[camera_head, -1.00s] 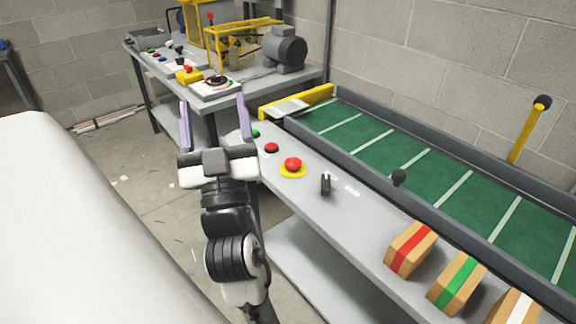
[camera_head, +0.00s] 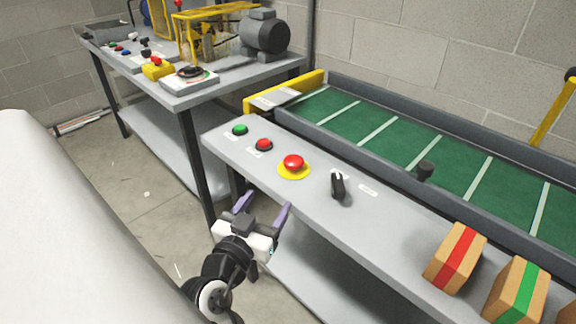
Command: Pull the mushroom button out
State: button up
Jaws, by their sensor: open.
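The red mushroom button (camera_head: 293,162) sits on a round yellow base (camera_head: 294,173) on the grey panel (camera_head: 330,222) in front of the conveyor. My gripper (camera_head: 265,203) is open and empty. Its two purple fingers are spread and point up the picture, toward the panel's near edge. It is below and to the left of the mushroom button, apart from it. Whether the button is pressed in or out I cannot tell.
A smaller red button (camera_head: 264,144), a green button (camera_head: 240,130) and a black selector switch (camera_head: 338,186) share the panel. Banded boxes (camera_head: 455,258) stand at the right. A green conveyor (camera_head: 400,145) lies behind. A second bench (camera_head: 215,82) stands at upper left.

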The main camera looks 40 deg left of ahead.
aim_at(290, 166)
jog(key=p+x, duration=0.2)
jog(key=x, duration=1.1)
jog(key=shift+w, duration=0.2)
jog(key=shift+c, duration=0.3)
jog(key=c, duration=1.3)
jog(key=shift+r+p, duration=0.35)
jog(key=shift+r, duration=0.5)
jog(key=shift+c, duration=0.2)
jog(key=shift+r, duration=0.1)
jog(key=o, duration=1.4)
jog(key=shift+s, duration=0.1)
jog(key=b+v, duration=0.2)
jog(key=v, duration=1.1)
jog(key=shift+s, duration=0.3)
